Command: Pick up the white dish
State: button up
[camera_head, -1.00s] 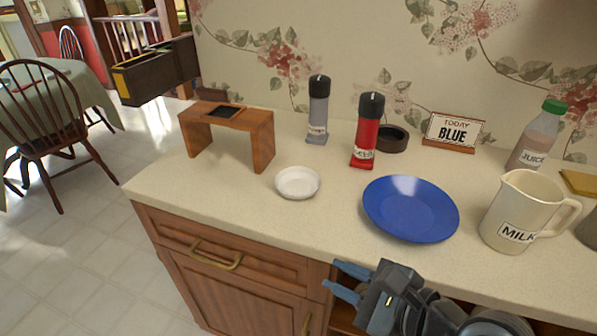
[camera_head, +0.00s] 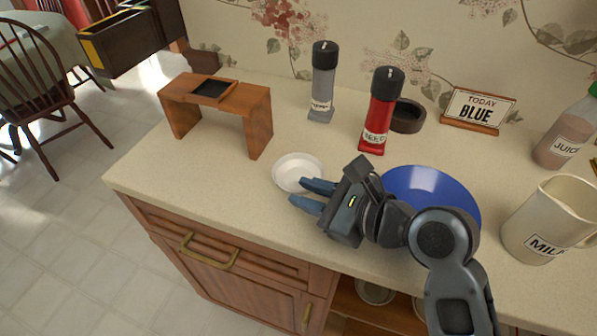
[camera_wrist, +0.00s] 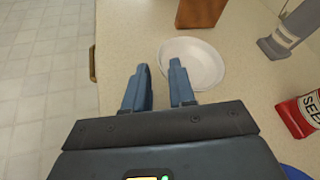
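The white dish (camera_head: 297,170) is a small, shallow round bowl standing empty on the counter, in front of the wooden stand. In the wrist view the dish (camera_wrist: 200,62) lies just beyond my fingertips, more toward the right finger. My gripper (camera_head: 312,193) is at the dish's near right side in the head view, over the counter. Its two blue fingers are apart with nothing between them; in the wrist view my gripper (camera_wrist: 160,68) shows the gap clearly. I cannot tell whether a fingertip touches the rim.
A wooden stand (camera_head: 258,108) is behind the dish. A grey bottle (camera_head: 322,85), a red bottle (camera_head: 379,112) and a dark round bowl (camera_head: 407,117) stand farther back. A blue plate (camera_head: 430,187) is partly behind my arm. A milk pitcher (camera_head: 545,225) is at right. Counter left of the dish is clear.

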aim_at(283, 186)
jog(key=x, duration=0.4)
jog(key=shift+w+a+f, duration=0.1)
jog(key=shift+w, duration=0.1)
grip_shut()
